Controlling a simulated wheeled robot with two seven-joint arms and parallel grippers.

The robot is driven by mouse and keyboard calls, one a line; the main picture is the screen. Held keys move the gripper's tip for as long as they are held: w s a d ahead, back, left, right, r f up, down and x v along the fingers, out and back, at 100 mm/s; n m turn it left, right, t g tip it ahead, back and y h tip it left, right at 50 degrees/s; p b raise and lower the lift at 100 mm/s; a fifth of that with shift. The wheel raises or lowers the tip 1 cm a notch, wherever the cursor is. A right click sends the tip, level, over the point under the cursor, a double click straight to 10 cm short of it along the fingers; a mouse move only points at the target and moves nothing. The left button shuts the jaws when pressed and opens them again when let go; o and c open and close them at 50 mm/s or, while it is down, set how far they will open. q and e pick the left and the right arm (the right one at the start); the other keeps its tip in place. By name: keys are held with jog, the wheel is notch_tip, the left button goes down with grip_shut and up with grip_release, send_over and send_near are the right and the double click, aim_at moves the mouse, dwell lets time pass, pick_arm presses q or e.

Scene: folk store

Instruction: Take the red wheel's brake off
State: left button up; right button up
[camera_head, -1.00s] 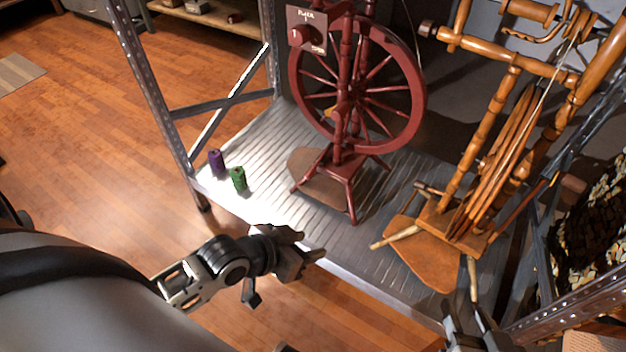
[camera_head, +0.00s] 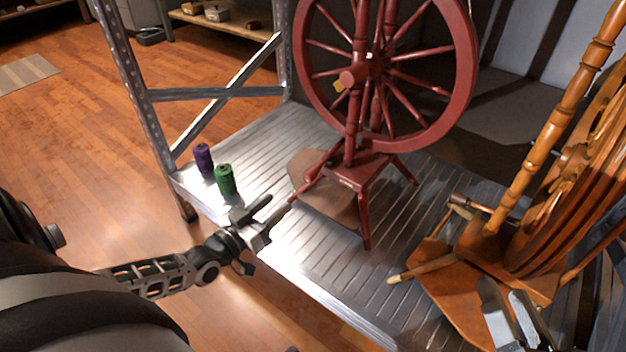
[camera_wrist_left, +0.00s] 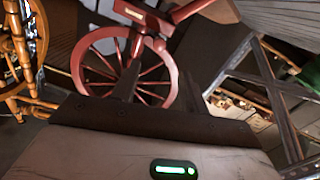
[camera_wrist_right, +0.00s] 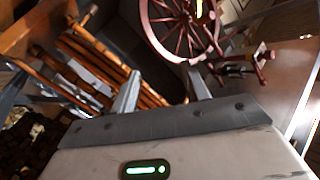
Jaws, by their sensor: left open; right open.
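The red spinning wheel (camera_head: 462,95) stands on the ribbed metal shelf, its spoked rim upright above a red base with legs. A red knob (camera_head: 350,76) and a small yellow piece (camera_head: 339,87) show near its hub; I cannot tell which part is the brake. The wheel also shows in the left wrist view (camera_wrist_left: 80,68) and the right wrist view (camera_wrist_right: 148,28). My left gripper (camera_head: 278,207) is open and empty at the shelf's front edge, left of the wheel's front leg. My right gripper (camera_head: 505,288) is open and empty, low at the right, in front of the wooden wheel.
A purple spool (camera_head: 203,158) and a green spool (camera_head: 225,180) stand at the shelf's left front. A metal post (camera_head: 140,85) rises at the left. The ribbed shelf (camera_head: 300,240) is bare in front of the red wheel.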

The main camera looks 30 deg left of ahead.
aim_at(307, 180)
pick_arm(q)
jog(key=w+b, duration=0.1)
jog(key=w, duration=0.1)
jog(key=w+b, duration=0.1)
jog(key=w, duration=0.2)
jog(key=w+d+b, duration=0.1)
jog(key=w, duration=0.1)
jog(key=shift+w+f, duration=0.15)
jog(key=shift+w, duration=0.2)
jog(key=w, duration=0.1)
jog(key=w+b, duration=0.1)
jog(key=w, duration=0.1)
jog(key=w+b, duration=0.1)
jog(key=w, duration=0.1)
jog(key=shift+d, duration=0.3)
jog(key=shift+w, duration=0.4)
pick_arm(e)
notch_tip(307, 180, up, 10)
jog(key=w+n+t+y, duration=0.1)
jog(key=n+t+y, duration=0.4)
jog(key=n, duration=0.4)
jog(key=shift+w+d+y, duration=0.15)
jog(key=shift+d+y, duration=0.15)
jog(key=shift+d, duration=0.15)
pick_arm(q)
grip_shut()
